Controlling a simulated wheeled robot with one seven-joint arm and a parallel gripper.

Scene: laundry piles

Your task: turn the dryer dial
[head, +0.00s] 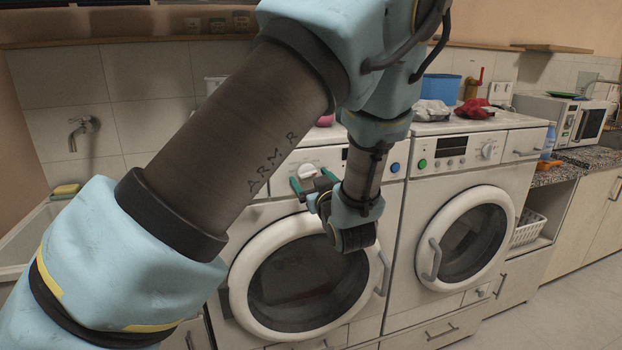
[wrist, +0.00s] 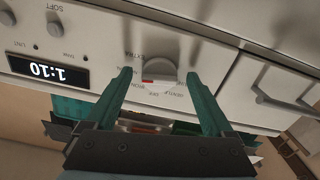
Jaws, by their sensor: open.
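The dial (wrist: 160,72) is a round grey knob with a red mark, on the white control panel of the left front-loading machine (head: 249,262). Printed labels surround it. In the head view the dial (head: 306,170) shows just beyond my gripper (head: 312,184). My gripper is open, with its green fingers on either side of the dial in the wrist view. Contact between fingers and dial cannot be told. A lit display (wrist: 47,71) reading 1:10 is on the same panel.
A second white machine (head: 421,220) stands to the right, with a red cloth (head: 474,108) and a blue bin (head: 441,88) on or behind its top. A drawer handle (wrist: 283,103) sits beside the dial in the wrist view. A sink (head: 30,238) is at left.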

